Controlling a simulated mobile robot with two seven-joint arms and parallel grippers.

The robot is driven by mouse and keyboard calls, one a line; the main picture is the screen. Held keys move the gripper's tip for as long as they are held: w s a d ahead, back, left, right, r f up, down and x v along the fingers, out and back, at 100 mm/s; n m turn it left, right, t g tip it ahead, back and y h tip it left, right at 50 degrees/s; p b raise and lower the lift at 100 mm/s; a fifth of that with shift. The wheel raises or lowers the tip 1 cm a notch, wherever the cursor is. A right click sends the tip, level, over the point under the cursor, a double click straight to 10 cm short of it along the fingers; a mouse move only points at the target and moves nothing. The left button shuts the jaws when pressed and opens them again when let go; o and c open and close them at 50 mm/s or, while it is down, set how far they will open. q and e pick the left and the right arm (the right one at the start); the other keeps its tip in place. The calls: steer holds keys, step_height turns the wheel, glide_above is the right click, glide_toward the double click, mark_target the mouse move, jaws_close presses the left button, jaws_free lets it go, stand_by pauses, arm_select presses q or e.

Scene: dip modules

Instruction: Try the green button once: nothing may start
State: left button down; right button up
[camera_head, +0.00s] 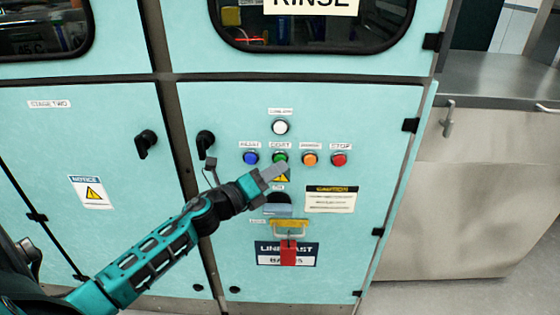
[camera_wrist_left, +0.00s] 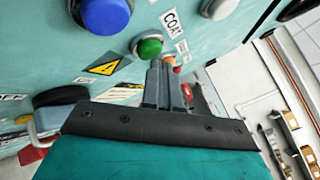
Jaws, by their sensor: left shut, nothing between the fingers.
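The green button (camera_head: 280,157) sits in a row on the teal cabinet door, under the COAT label (camera_head: 279,146). My left gripper (camera_head: 282,168) is shut and empty, its fingertips at the lower edge of the green button in the head view. In the left wrist view the shut fingers (camera_wrist_left: 161,66) end just below and right of the green button (camera_wrist_left: 149,47); whether they touch it I cannot tell. The button's green cap is largely visible there. My right gripper is not in view.
A blue button (camera_head: 251,159) is left of the green one; an orange button (camera_head: 310,159) and a red button (camera_head: 339,160) are right. A white lamp (camera_head: 280,128) is above. A red padlock (camera_head: 288,252) hangs below a yellow hasp (camera_head: 289,223). Black door handles (camera_head: 205,143) stick out at left.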

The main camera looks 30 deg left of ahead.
arm_select(q)
steer(key=shift+w+a, duration=0.2)
steer(key=shift+w, duration=0.1)
stand_by(0.5)
steer(key=shift+s+d, duration=0.45)
steer(key=shift+s, duration=0.25)
steer(key=shift+s+d+p, duration=0.15)
steer(key=shift+s+d, duration=0.3)
steer(key=shift+s, duration=0.25)
steer(key=shift+s+d+p, duration=0.2)
steer(key=shift+s+d, duration=0.2)
steer(key=shift+s, duration=0.35)
steer(key=shift+s+d+p, duration=0.15)
steer(key=shift+s+d, duration=0.3)
steer(key=shift+s, duration=0.25)
